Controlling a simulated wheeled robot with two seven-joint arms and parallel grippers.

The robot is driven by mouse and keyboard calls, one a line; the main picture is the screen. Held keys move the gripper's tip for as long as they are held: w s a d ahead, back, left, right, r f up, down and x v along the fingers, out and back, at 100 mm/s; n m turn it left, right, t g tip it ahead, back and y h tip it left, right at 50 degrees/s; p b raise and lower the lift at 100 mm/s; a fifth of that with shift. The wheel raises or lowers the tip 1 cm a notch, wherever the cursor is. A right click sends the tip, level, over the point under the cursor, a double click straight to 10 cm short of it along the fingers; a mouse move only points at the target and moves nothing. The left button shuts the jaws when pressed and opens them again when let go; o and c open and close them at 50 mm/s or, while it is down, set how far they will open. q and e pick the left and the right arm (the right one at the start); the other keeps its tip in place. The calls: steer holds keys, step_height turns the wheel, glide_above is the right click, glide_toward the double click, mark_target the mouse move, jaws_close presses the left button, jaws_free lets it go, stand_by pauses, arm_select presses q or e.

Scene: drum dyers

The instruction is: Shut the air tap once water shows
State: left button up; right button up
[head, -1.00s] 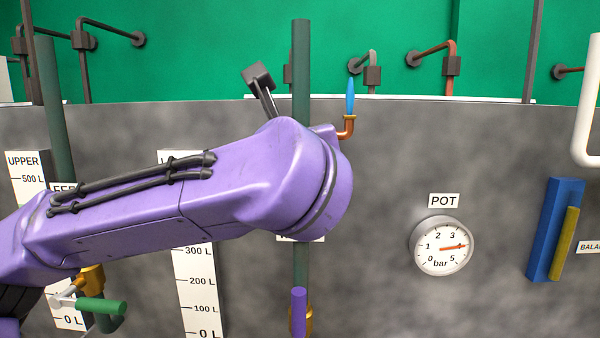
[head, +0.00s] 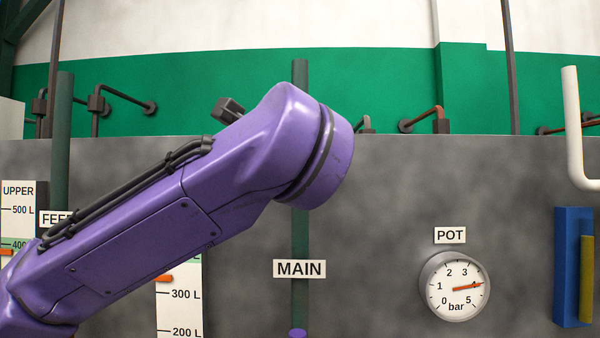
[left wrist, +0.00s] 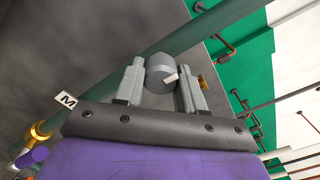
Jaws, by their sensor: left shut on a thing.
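My left arm crosses the head view, and its hand is hidden behind the purple forearm. In the left wrist view my left gripper (left wrist: 161,88) is shut on a grey cylindrical piece (left wrist: 159,68) with a small pale tab. I cannot tell whether this piece is the air tap. A bit of brass (left wrist: 203,82) shows just beyond the right finger. No water is visible in either view. My right gripper is not in view.
A dark green pipe (head: 300,235) with a MAIN label (head: 299,268) runs up the grey drum wall (head: 380,200). The POT gauge (head: 453,286) points near 4 bar. Level scales (head: 180,310) stand at left. A blue block (head: 572,267) and white pipe (head: 573,120) are at right.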

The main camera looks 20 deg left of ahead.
arm_select(q)
steer(key=shift+d+f, duration=0.15)
steer(key=shift+f, duration=0.2)
steer(key=o, duration=1)
steer(key=shift+r, duration=0.15)
steer(key=b+v, duration=0.3)
steer(key=v, duration=0.7)
steer(key=shift+s, duration=0.25)
